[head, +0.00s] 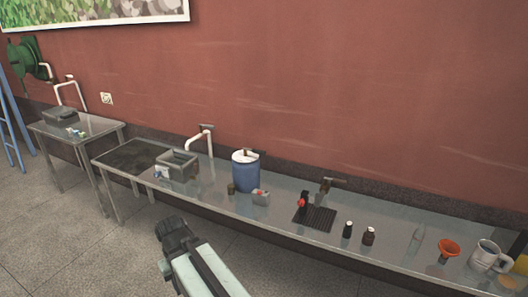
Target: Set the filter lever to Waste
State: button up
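A blue cylinder with a white top (246,174) stands on the long metal counter, left of its middle. A small dark and tan piece, perhaps the filter lever (249,152), sits on the white top. No markings or Waste label can be read at this size, so its setting cannot be told. My gripper (172,226) is at the bottom centre-left, in front of the counter and apart from the cylinder. Its dark end shows no clear finger gap, and nothing is seen held in it.
The long counter (215,207) holds a grey basin (177,165), a small grey box (261,197), a red-knobbed black piece (303,202), dark bottles (368,236), an orange funnel (449,247) and a mug (490,256). A smaller table (95,126) stands left. Floor in front is clear.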

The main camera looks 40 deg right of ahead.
aim_at(260, 152)
jog(key=z, duration=0.25)
jog(key=i, duration=1)
jog(key=u, duration=0.05)
